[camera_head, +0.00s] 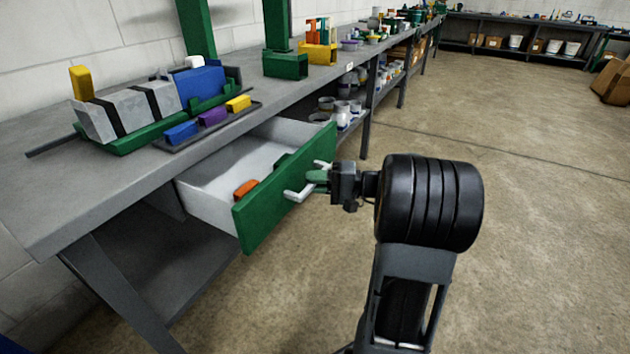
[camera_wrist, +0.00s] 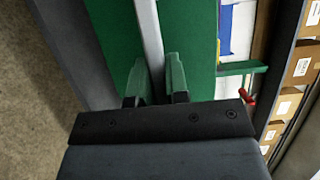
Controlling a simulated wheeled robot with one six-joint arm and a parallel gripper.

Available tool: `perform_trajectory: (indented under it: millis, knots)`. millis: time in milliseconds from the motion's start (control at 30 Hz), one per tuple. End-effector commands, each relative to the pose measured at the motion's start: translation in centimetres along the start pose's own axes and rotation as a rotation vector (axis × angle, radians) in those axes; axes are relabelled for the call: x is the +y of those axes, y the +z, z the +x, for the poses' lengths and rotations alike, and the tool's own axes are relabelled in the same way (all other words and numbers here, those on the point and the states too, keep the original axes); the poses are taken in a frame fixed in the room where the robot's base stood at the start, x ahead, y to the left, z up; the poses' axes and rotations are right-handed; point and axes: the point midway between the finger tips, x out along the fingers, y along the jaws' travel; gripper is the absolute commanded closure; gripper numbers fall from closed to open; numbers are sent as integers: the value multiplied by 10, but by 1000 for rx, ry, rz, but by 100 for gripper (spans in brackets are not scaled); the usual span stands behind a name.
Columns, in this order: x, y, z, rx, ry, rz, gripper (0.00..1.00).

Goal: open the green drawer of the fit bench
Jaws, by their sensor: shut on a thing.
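The green drawer (camera_head: 285,192) of the fit bench (camera_head: 105,190) stands pulled out, with its white inside showing. An orange block (camera_head: 245,189) lies in it near the front. A pale bar handle (camera_head: 296,195) runs across the green front. My gripper (camera_head: 318,181) is at the handle, its green fingers shut on it. In the wrist view the handle (camera_wrist: 150,35) runs between the two fingers (camera_wrist: 155,80), in front of the green drawer front (camera_wrist: 195,40). The drawer's back end is hidden under the bench top.
On the bench top are a grey block on a green fixture (camera_head: 130,110) and a tray of coloured blocks (camera_head: 210,120). Green posts (camera_head: 277,30) stand behind. Shelves with tubs (camera_head: 345,108) lie beyond the drawer. The floor (camera_head: 540,210) to the right is clear.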

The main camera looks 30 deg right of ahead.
Motion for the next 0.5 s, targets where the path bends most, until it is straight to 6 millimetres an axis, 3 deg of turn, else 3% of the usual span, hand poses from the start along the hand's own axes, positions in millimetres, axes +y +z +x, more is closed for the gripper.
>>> perform_trajectory:
  millis: [67,100,333,500]
  knots:
    - [0,1,1,-4,1,1,100]
    - [0,1,1,-4,1,1,82]
    - [0,0,0,-2,0,1,60]
    - [0,0,0,-1,0,1,60]
